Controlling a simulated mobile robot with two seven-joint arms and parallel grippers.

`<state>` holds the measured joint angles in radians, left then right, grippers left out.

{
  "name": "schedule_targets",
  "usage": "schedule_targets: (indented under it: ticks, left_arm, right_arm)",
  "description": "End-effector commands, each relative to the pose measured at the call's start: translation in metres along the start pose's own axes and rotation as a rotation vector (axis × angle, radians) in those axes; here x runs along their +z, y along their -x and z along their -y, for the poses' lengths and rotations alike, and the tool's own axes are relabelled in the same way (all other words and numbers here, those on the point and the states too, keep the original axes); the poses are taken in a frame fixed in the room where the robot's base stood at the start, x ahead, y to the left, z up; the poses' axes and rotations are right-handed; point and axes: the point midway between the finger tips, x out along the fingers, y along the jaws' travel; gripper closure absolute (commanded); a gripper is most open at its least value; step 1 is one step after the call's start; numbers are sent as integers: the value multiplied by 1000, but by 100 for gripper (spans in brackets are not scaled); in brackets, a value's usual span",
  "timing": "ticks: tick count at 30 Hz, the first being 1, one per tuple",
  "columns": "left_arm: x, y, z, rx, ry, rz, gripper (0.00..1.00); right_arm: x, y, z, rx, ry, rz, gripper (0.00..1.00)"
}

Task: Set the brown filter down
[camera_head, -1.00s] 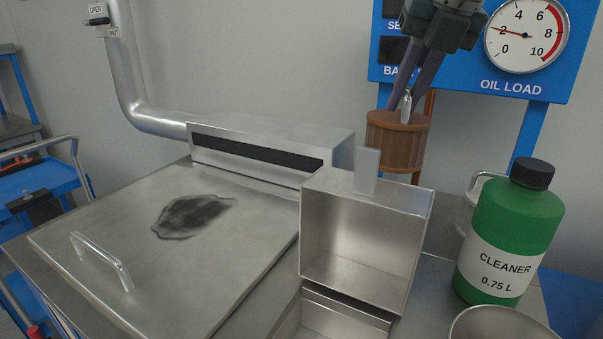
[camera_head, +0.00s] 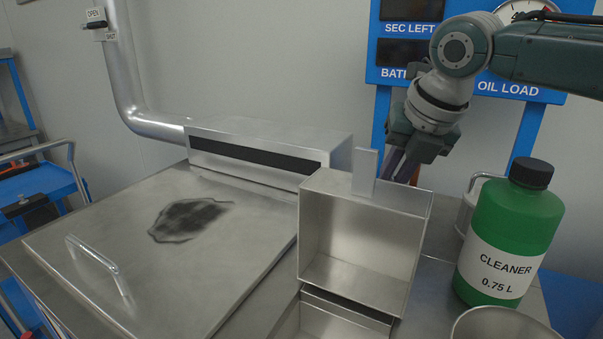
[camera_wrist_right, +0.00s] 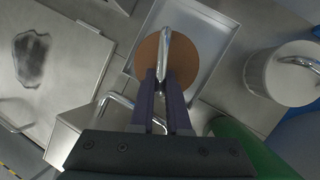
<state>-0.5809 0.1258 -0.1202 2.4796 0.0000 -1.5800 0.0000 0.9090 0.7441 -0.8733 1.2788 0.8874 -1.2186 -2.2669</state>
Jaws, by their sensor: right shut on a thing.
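The brown filter (camera_wrist_right: 147,56) shows from above in the right wrist view as a round brown disc with a metal loop handle (camera_wrist_right: 164,50). My right gripper (camera_wrist_right: 160,87) is shut on that handle. The filter is over a shallow metal tray (camera_wrist_right: 211,62); I cannot tell whether it touches the tray floor. In the head view my right gripper (camera_head: 398,168) points down behind the open steel box, which hides nearly all of the filter. My left gripper is in neither view.
The open steel box (camera_head: 330,235) stands in front of the gripper. A green cleaner bottle (camera_head: 510,225) and a lidded metal pot (camera_wrist_right: 281,75) are to its right. A flat steel lid (camera_head: 120,240) with a dark stain (camera_head: 190,218) lies at left.

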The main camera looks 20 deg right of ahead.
Motion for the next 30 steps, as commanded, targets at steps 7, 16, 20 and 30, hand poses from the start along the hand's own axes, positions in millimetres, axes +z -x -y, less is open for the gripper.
schedule_targets:
  ticks: [7, 16, 20, 30]
  left_arm:
    - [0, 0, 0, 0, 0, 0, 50]
    - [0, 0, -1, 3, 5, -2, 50]
    - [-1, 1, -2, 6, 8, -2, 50]
    - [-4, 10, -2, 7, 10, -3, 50]
  right_arm:
    - [-1, -2, 0, 0, 0, 0, 70]
    - [0, -2, 0, 0, -1, 0, 56]
    - [1, 2, 0, 0, -1, 1, 56]
    - [2, 62, 0, 1, 2, 4, 56]
